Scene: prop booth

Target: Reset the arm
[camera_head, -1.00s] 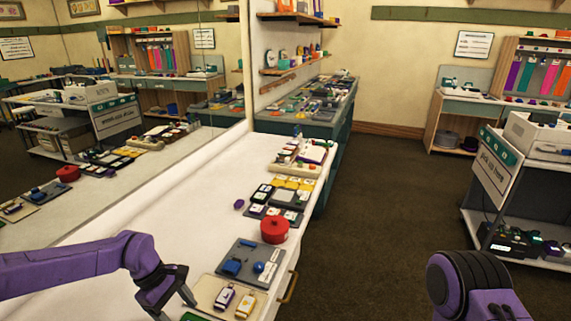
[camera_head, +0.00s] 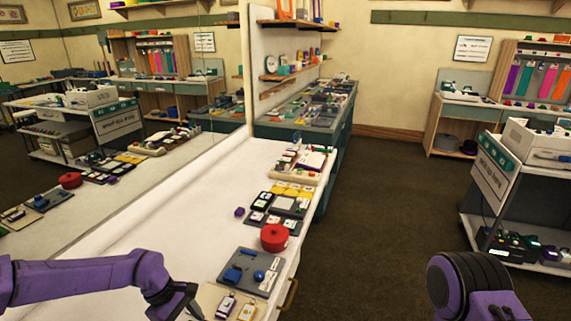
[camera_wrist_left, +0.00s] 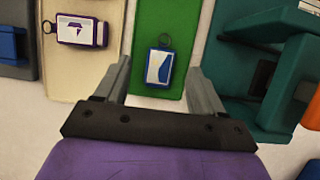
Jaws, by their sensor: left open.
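My left gripper (camera_head: 192,311) reaches in from the left at the bottom of the head view, over the near end of the white counter (camera_head: 170,218). In the left wrist view the gripper (camera_wrist_left: 160,82) has its two grey fingers apart, with nothing held between them. Beyond and between the fingertips, a blue and white tag with a ring (camera_wrist_left: 158,66) lies on a green mat (camera_wrist_left: 175,22). The right arm shows at the lower right of the head view, but its gripper is out of frame.
A beige tray (camera_head: 207,297) with tags lies beside the left gripper. Farther along are a grey board (camera_head: 238,283) with blue parts, a red pot (camera_head: 274,238) and yellow cards (camera_head: 292,189). A mirror lines the left. Open floor (camera_head: 370,230) lies right of the counter.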

